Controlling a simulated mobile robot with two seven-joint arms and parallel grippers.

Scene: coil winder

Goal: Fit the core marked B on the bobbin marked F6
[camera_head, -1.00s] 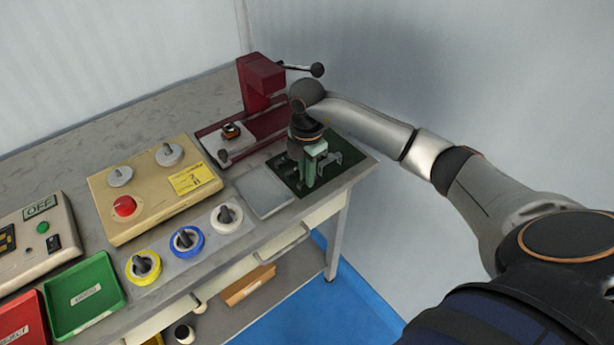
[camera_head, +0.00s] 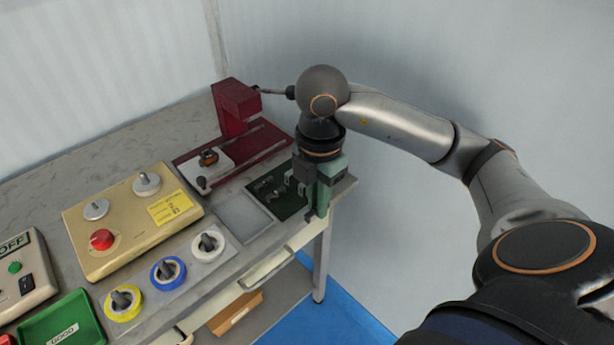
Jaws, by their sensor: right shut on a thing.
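My right gripper (camera_head: 320,198) points down over the right end of the dark green mat (camera_head: 291,210). Its green fingers are shut on a small grey piece, seemingly a core, mostly hidden by the fingers; no letter is readable. Other small grey cores (camera_head: 266,189) lie on the mat, left of the gripper. My left gripper is not in view.
The red press (camera_head: 237,108) with its lever stands behind the mat. A bare grey plate (camera_head: 241,217) lies left of the mat.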

